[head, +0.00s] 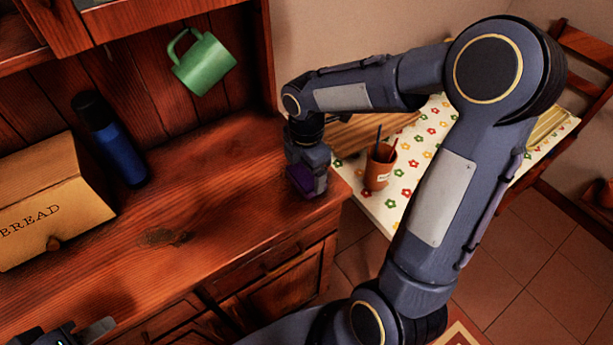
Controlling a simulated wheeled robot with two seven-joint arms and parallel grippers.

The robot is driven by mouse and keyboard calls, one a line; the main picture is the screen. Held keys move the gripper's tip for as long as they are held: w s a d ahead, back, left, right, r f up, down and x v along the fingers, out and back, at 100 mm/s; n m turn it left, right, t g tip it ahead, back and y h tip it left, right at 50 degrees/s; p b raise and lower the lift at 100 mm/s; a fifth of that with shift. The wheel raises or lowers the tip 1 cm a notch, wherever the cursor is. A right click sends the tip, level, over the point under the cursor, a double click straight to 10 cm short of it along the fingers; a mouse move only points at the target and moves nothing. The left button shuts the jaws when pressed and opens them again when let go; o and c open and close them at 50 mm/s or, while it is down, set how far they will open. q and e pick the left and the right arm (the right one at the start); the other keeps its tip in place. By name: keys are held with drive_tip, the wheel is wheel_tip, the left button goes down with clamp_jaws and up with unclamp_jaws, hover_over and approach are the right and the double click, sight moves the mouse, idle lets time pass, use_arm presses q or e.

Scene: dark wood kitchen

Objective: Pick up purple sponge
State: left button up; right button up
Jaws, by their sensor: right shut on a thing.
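The purple sponge (302,190) is at the right end of the wooden counter, partly hidden by the jaws around it. My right gripper (308,180) points down there and is shut on the sponge. I cannot tell whether the sponge still touches the counter. My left gripper (82,331) shows only in part at the bottom left edge, well away from the sponge; its jaw opening cannot be made out.
A bread box (50,205) and a blue bottle (122,152) stand at the left of the counter (215,185). A green mug (204,64) hangs above. A table with a flowered cloth (408,178) bears an orange-brown cup (378,170). The middle counter is clear.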

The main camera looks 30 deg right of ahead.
sight(306, 173)
drive_tip(key=shift+r, duration=0.15)
drive_tip(key=shift+r, duration=0.25)
wheel_tip(306, 173, up, 2)
drive_tip(key=shift+r, duration=0.15)
drive_tip(key=s+r, duration=0.4)
drive_tip(key=r, duration=0.1)
drive_tip(key=shift+s+a+r+p, duration=0.1)
drive_tip(key=shift+s+r+p, duration=0.1)
drive_tip(key=shift+r+p, duration=0.1)
drive_tip(key=s+r, duration=0.1)
drive_tip(key=s, duration=0.2)
drive_tip(key=s+r, duration=0.2)
drive_tip(key=s, duration=0.1)
drive_tip(key=s+r, duration=0.1)
drive_tip(key=s, duration=0.2)
drive_tip(key=shift+s+a+r, duration=0.15)
drive_tip(key=shift+s+a, duration=0.15)
drive_tip(key=shift+s, duration=0.05)
